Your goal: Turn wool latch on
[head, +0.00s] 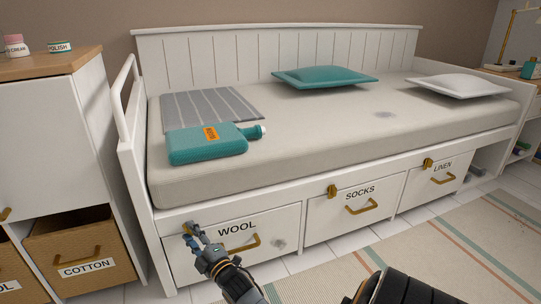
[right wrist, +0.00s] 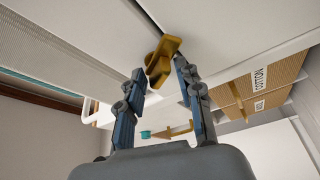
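The drawer labelled WOOL (head: 262,227) is shut, at the lower left of the bed's front, with a brass handle (head: 250,241). My right gripper (head: 192,236) is at this drawer's upper left corner, where it mostly hides the brass wool latch (head: 186,227). In the right wrist view the latch (right wrist: 161,60) sits just ahead of the fingertips, between their lines. The right gripper's fingers (right wrist: 159,73) are apart with a gap between them. I cannot tell whether a finger touches the latch. My left gripper is not in view.
Drawers labelled SOCKS (head: 350,208) and LINEN (head: 440,181) are to the right, each with a brass latch on top. A teal bottle (head: 205,146) lies on the mattress. A cabinet with a COTTON basket (head: 85,250) stands close at left. A striped rug (head: 430,255) covers the floor in front.

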